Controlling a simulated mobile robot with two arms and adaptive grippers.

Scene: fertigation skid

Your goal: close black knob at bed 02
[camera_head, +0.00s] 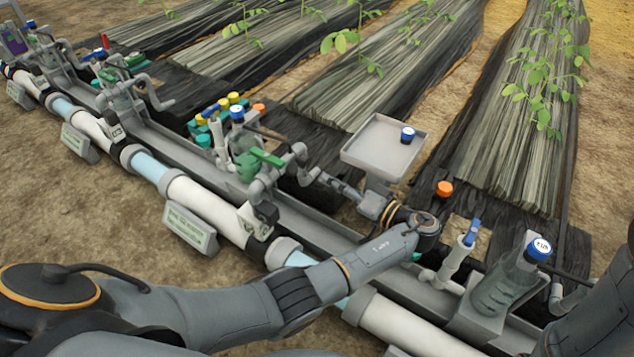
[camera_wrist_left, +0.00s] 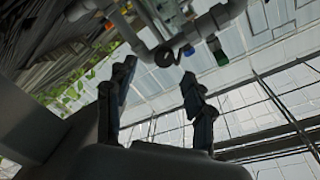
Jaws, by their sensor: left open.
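My left gripper (camera_head: 322,178) reaches over the pipe and points left toward the middle valve assembly (camera_head: 262,188). In the left wrist view the left gripper (camera_wrist_left: 156,70) has its two dark fingers spread, with nothing held. A dark round part (camera_wrist_left: 164,56), possibly the black knob, shows beyond the gap between the fingertips, near a grey pipe. It looks apart from the fingers. In the head view I cannot clearly pick out the black knob. The sign (camera_head: 190,228) below the middle assembly is too small to read surely. My right gripper is not in view.
A grey tray (camera_head: 372,164) holds a blue-capped item (camera_head: 407,135). An orange cap (camera_head: 445,188), a blue-handled valve (camera_head: 471,235) and a blue-capped bottle (camera_head: 508,283) stand to the right of my left wrist.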

